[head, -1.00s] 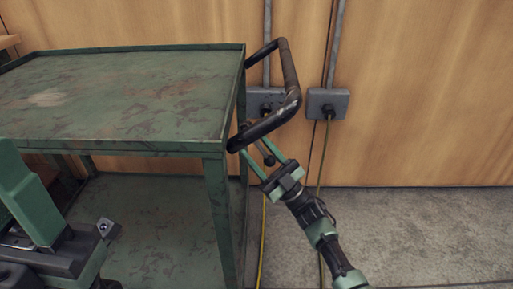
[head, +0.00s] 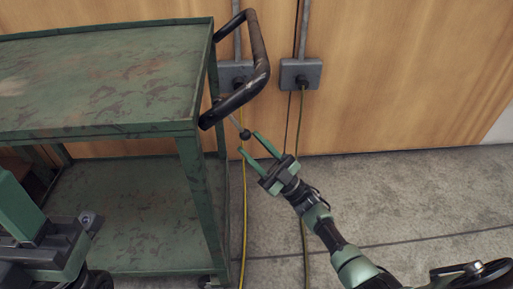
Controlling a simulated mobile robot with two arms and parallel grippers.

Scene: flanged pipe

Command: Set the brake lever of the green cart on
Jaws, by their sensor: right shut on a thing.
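The green cart (head: 110,85) stands at the left with a black push handle (head: 258,55) at its right end. The brake lever (head: 245,134) is a thin rod with a black ball knob, sticking out below the handle. My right gripper (head: 248,142) reaches up from the lower right. Its fingertips are at the knob, one on each side, shut on it with a gap between the fingers. The lever's root is hidden behind the handle end. Part of my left gripper (head: 35,225) shows at the lower left, its fingertips not clearly visible.
A wooden wall is behind, with two grey socket boxes (head: 301,74) and conduits. Yellow and green cables (head: 244,200) hang to the floor near my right gripper. The cart has a lower shelf (head: 140,220).

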